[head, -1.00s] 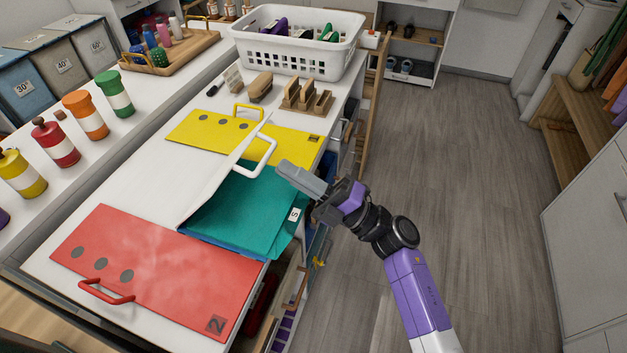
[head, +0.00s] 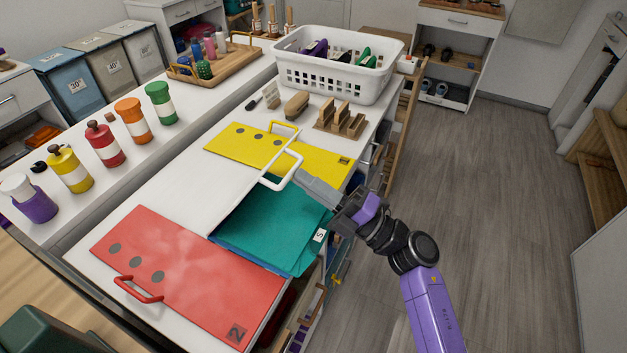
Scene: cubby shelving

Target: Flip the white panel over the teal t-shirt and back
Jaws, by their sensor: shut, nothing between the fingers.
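The white panel (head: 236,199) stands tilted up along the left side of the teal t-shirt. Its white face blends with the worktop, so its exact angle is hard to tell. Its white handle (head: 265,182) sticks out over the t-shirt's far end. The teal t-shirt (head: 272,235) lies folded and uncovered, with a white "S" tag at its right edge. My gripper (head: 299,177) is shut and empty. Its fingertips are at the right end of the handle, above the t-shirt's far right corner; whether they touch it I cannot tell.
A red panel (head: 190,278) lies nearer and a yellow panel (head: 317,162) farther along the worktop. A white basket (head: 335,78), wooden block holder (head: 341,121) and brush (head: 297,104) stand beyond. Lidded jars (head: 133,120) line the left. Open floor (head: 490,210) lies right.

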